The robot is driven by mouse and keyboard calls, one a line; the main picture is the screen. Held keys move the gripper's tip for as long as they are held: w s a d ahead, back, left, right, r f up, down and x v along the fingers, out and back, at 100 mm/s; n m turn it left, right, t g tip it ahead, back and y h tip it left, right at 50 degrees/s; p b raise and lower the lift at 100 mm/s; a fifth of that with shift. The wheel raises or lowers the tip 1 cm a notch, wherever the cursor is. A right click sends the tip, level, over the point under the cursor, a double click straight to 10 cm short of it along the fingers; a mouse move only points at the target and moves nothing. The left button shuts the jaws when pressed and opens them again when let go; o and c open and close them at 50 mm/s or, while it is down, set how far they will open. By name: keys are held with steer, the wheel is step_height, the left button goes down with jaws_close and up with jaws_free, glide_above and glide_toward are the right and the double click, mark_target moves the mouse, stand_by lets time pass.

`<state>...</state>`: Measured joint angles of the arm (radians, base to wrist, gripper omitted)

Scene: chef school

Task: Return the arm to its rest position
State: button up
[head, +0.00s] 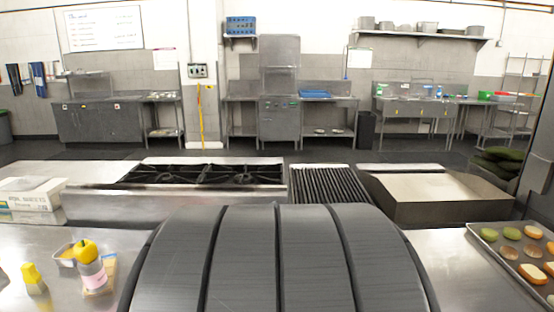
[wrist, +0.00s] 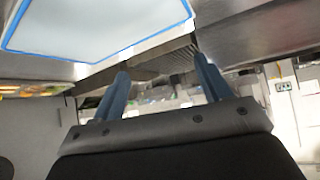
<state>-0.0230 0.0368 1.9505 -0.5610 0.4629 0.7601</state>
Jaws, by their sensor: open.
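My gripper (wrist: 161,66) shows in the wrist view, its two blue-grey fingers spread apart with nothing between them. It is not visible in the head view. A large dark, banded rounded shape fills the lower middle of the head view; it looks like part of my own body and hides the counter behind it. In the wrist view, a pale panel with a blue border (wrist: 95,22) lies beyond the left finger, next to a grey metal surface. I see no contact between the fingers and anything.
A tray (head: 490,250) of bread and patties lies at right. Behind are a stove (head: 205,173), a ribbed grill (head: 328,185) and a box-like block (head: 437,194).

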steer(key=w+d+m+h, duration=0.1)
steer(key=d, duration=0.6)
steer(key=shift+w+m+g, duration=0.3)
steer(key=shift+a, duration=0.15)
steer(key=s+a+n+y, duration=0.1)
steer(key=s+a+n, duration=0.1)
steer(key=a, duration=0.7)
steer(key=s+a+n+t+y, duration=0.1)
steer(key=s+a+n+y, duration=0.1)
steer(key=s+a, duration=0.3)
steer(key=a, duration=0.4)
steer(key=shift+s+a+f+n, duration=0.25)
steer(key=shift+n, duration=0.05)
